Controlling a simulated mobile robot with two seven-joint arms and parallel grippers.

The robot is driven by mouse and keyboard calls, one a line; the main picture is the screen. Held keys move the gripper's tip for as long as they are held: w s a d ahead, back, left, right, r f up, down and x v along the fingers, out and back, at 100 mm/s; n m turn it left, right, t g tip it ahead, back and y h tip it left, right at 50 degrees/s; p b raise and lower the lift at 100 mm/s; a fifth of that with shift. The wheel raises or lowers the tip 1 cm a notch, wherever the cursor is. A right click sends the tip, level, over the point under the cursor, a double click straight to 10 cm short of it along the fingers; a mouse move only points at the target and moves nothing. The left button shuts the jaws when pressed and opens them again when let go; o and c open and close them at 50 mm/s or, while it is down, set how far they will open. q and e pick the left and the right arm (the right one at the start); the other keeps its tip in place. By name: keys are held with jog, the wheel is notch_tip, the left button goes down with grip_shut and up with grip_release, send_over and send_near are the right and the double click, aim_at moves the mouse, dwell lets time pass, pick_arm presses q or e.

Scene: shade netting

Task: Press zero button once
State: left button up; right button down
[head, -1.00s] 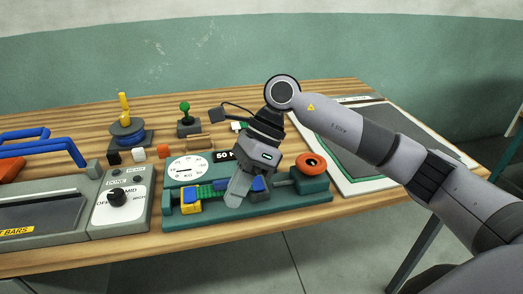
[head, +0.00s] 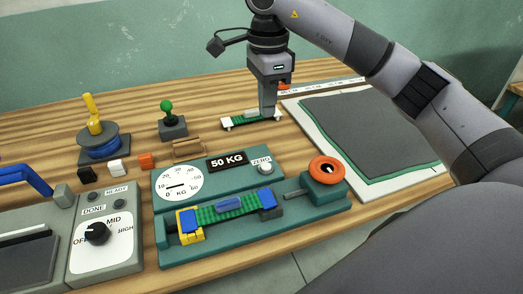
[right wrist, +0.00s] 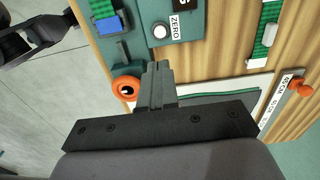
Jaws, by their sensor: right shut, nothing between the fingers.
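The zero button (head: 265,169) is a small round white button below the "ZERO" label on the teal tester, right of the "50 KG" display (head: 228,161). It also shows in the right wrist view (right wrist: 160,32), uncovered. My right gripper (head: 268,112) is shut and empty, pointing down behind the tester, beyond the button in the head view and apart from it. In the right wrist view its fingers (right wrist: 158,75) point toward the button. My left gripper is not in view.
A green strap with white ends (head: 240,121) lies by the right gripper. The tester (head: 165,255) holds a green strap with yellow and blue clamps and an orange knob (head: 326,168). A dark mat (head: 370,130) lies right; a control box (head: 105,262) stands left.

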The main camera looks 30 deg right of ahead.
jog(key=shift+s, duration=0.1)
send_near(266, 166)
notch_tip(266, 166, down, 7)
jog(key=shift+r, duration=0.1)
dwell(0.6)
jog(key=shift+s, duration=0.1)
